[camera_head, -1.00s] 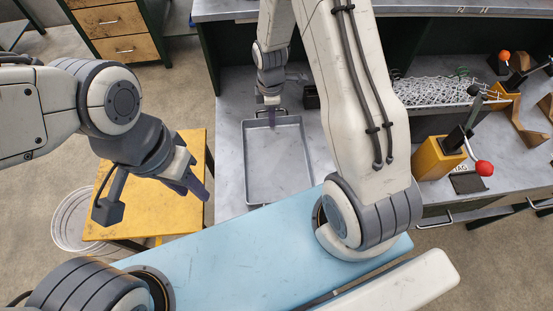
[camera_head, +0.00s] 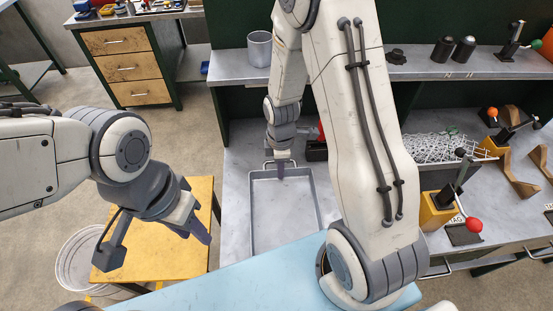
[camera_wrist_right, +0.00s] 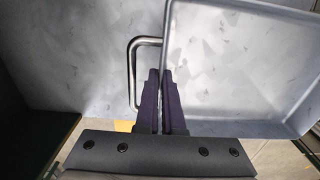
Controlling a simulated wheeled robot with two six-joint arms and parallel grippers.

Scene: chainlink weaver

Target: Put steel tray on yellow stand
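The steel tray (camera_head: 285,215) is a shallow grey rectangular pan lying flat on the grey bench. My right gripper (camera_head: 281,172) is at its far rim, beside the wire handle. In the right wrist view, the fingers (camera_wrist_right: 161,85) are close together with the tray's wall (camera_wrist_right: 168,50) between them, so the gripper looks shut on the tray. The handle (camera_wrist_right: 133,75) is just left of the fingers. The yellow stand (camera_head: 165,255) is a low, worn yellow table left of the bench, with a bare top. My left gripper (camera_head: 195,228) hangs above it, empty; its finger gap is unclear.
A white wire basket (camera_head: 78,260) stands on the floor left of the stand. A metal cup (camera_head: 259,48) sits on the shelf behind. Levers and a chainlink mesh (camera_head: 445,147) are on the bench's right. A drawer cabinet (camera_head: 130,65) stands at the back left.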

